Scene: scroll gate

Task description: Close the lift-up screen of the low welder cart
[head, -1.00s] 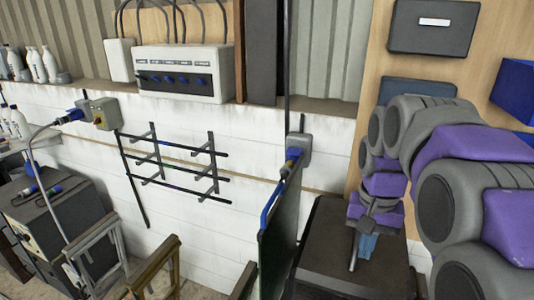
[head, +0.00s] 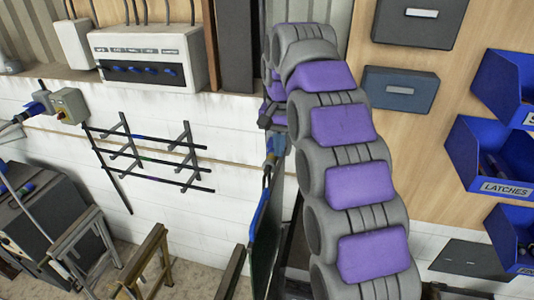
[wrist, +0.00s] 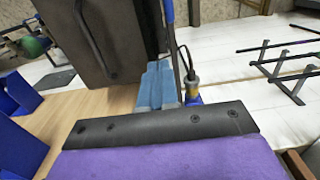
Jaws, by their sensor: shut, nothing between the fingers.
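The cart (wrist: 88,45) is a dark grey box in the wrist view, which looks upside down. In the head view my arm hides most of it. What looks like its screen, a thin dark green panel (head: 263,240) with a blue edge bar, stands upright, nearly edge-on, left of my arm. My gripper (wrist: 163,70) shows pale blue fingers in the wrist view, shut and empty. They are beside the cart and close to a thin upright blue-and-dark strip, perhaps the screen's edge. I cannot tell whether they touch. The fingertips are not clear in the head view.
A wall rack (head: 150,155) is left of the screen. Metal trestles (head: 85,245) and another dark cabinet (head: 45,220) stand at lower left. Blue bins (head: 485,160) and grey wall boxes (head: 400,92) are at right. A socket with a blue plug (wrist: 190,80) is close behind the fingers.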

